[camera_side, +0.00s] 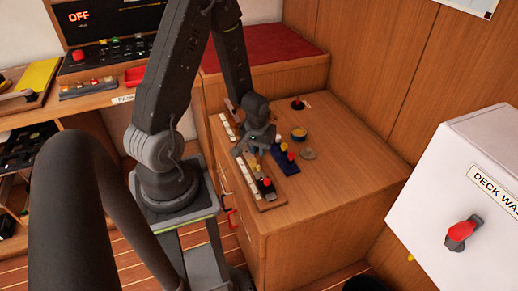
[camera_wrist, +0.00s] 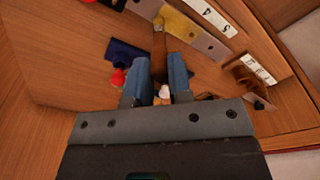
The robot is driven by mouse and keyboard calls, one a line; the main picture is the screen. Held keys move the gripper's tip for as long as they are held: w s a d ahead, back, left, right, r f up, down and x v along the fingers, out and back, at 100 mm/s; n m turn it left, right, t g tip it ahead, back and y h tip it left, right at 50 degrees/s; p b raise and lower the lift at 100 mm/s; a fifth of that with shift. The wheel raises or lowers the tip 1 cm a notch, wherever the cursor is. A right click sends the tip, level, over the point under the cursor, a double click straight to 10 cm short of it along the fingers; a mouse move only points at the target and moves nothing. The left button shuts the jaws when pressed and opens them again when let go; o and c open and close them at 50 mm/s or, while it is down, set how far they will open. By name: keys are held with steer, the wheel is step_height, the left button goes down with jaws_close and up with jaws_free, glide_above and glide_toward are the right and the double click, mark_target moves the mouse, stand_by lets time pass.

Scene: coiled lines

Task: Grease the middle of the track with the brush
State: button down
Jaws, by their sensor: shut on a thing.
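The track is a grey metal strip (camera_wrist: 209,44) with a yellowish patch (camera_wrist: 181,26) along its middle in the wrist view. In the side view it lies on a long board with white label strips (camera_side: 247,170) on the wooden cabinet top. My gripper (camera_wrist: 158,78), with two blue fingers, is shut on the brush (camera_wrist: 158,50), whose brown handle shows between the fingers. The brush's far end is close to the near edge of the yellowish patch; I cannot tell whether it touches. In the side view my gripper (camera_side: 254,147) is low beside the board and hides the brush.
A dark blue holder (camera_side: 287,160) with red, white and yellow tops stands just right of my gripper. The cabinet top is clear toward the right (camera_side: 355,160).

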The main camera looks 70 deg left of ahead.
steer(key=shift+a, duration=0.5)
steer(key=shift+a, duration=0.15)
steer(key=shift+a, duration=0.55)
steer(key=shift+a, duration=0.15)
steer(key=shift+a, duration=0.6)
steer(key=shift+a, duration=0.1)
steer(key=shift+a, duration=0.6)
steer(key=shift+a, duration=0.1)
steer(key=shift+a, duration=0.5)
